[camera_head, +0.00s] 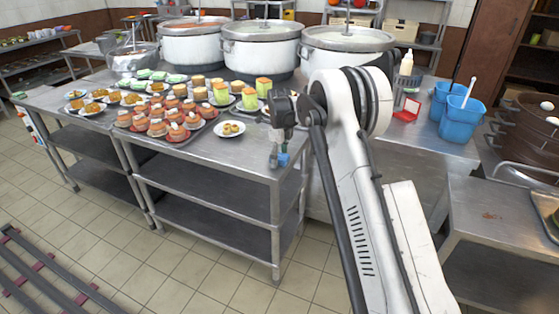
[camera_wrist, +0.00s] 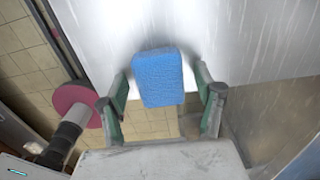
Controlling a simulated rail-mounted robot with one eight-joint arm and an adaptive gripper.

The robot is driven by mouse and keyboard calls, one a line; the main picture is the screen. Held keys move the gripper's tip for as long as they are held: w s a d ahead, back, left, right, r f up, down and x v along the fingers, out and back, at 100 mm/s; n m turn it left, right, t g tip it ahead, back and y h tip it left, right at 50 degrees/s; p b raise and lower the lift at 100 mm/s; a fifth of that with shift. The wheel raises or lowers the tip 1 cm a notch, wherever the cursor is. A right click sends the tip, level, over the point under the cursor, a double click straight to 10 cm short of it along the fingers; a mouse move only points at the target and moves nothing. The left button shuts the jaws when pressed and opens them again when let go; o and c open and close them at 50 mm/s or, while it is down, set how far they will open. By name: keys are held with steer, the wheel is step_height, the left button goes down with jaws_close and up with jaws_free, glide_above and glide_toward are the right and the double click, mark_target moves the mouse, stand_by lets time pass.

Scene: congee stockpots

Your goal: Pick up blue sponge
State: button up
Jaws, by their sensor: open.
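The blue sponge (camera_wrist: 159,77) lies at the edge of the steel table in the wrist view, between my open fingers. My gripper (camera_wrist: 163,90) has one finger on each side of it, with a visible gap on both sides. In the head view the sponge (camera_head: 283,159) is a small blue patch at the right front corner of the steel table (camera_head: 240,158). My gripper (camera_head: 278,158) is just above that corner, pointing down, and partly hides the sponge.
Plates of cakes (camera_head: 157,122) and a small plate of food (camera_head: 229,128) stand left of my gripper. Large white pots (camera_head: 260,50) line the back. Blue buckets (camera_head: 461,118) and a red box (camera_head: 407,110) stand to the right. Tiled floor lies in front.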

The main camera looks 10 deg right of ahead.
mark_target(278, 156)
steer(key=c, duration=1.2)
steer(key=shift+c, duration=0.2)
steer(key=shift+r, duration=0.45)
steer(key=r, duration=0.3)
steer(key=shift+s+a+r, duration=0.15)
steer(key=shift+a+r, duration=0.15)
steer(key=shift+r, duration=0.1)
steer(key=s+a+r, duration=0.5)
steer(key=a+r, duration=0.1)
steer(key=a, duration=0.3)
steer(key=shift+a+r+p, duration=0.15)
steer(key=shift+a+p, duration=0.15)
steer(key=shift+a, duration=0.05)
